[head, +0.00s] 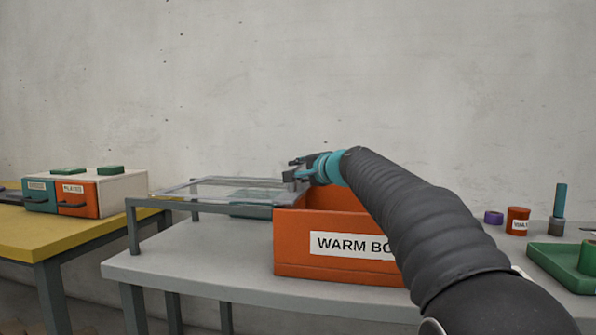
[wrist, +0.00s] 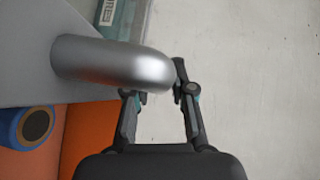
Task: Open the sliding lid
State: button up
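The clear sliding lid (head: 230,188) lies flat on grey rails to the left of the orange warm box (head: 300,255). The box's orange inside shows at its top, partly hidden behind my arm. My gripper (head: 297,170) is at the lid's right end, above the box's left part. In the wrist view, a rounded silver handle (wrist: 115,65) sticks out from a grey plate (wrist: 25,65). My gripper's fingers (wrist: 156,90) are apart. The handle overlaps the left finger and its end is near the right fingertip. I cannot tell whether they touch.
A blue roll with a dark core (wrist: 35,125) is by the orange surfaces in the wrist view. A yellow table (head: 75,230) with a drawer unit (head: 120,190) stands left. A purple ring (head: 493,217), an orange cup (head: 517,220) and a green fixture (head: 560,265) are right.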

jog(key=shift+o, duration=1)
jog(key=shift+s, duration=0.1)
jog(key=v, duration=1.1)
jog(key=shift+s+d, duration=0.25)
jog(key=shift+s, duration=0.1)
jog(key=shift+a, duration=0.1)
